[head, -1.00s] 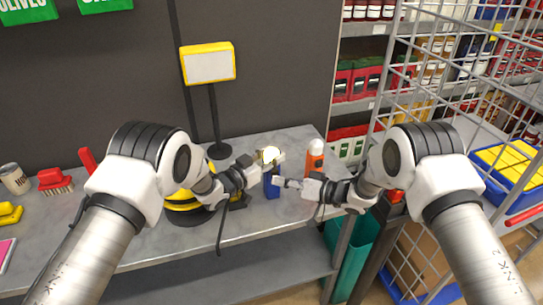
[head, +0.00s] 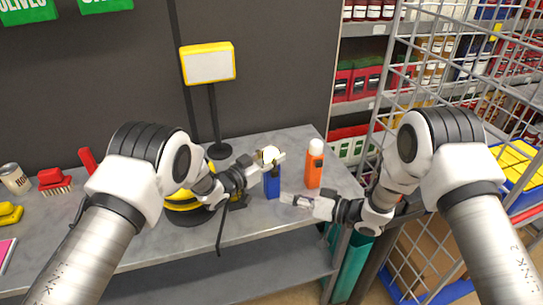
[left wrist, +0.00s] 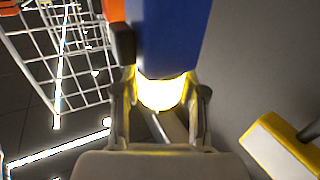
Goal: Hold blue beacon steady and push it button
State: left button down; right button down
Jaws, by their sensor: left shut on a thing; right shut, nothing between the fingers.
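The blue beacon (head: 272,184) stands upright near the front edge of the grey table, with a glowing white-yellow top. My left gripper (head: 270,159) is shut on its upper part, around the lit top. In the left wrist view, the blue body (left wrist: 172,38) and bright dome (left wrist: 162,92) show between the two fingers of my left gripper (left wrist: 162,100). My right gripper (head: 286,198) is shut and empty, low and just right of the blue beacon, with a small gap visible.
An orange beacon (head: 314,168) with a white top stands right of the blue one. A yellow-black round object (head: 187,208) sits behind my left arm. A yellow-framed sign (head: 208,63) stands behind. A wire cage and shelves are at right. The table's right rear is clear.

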pick_arm(q)
jog(key=c, duration=0.6)
grip_release()
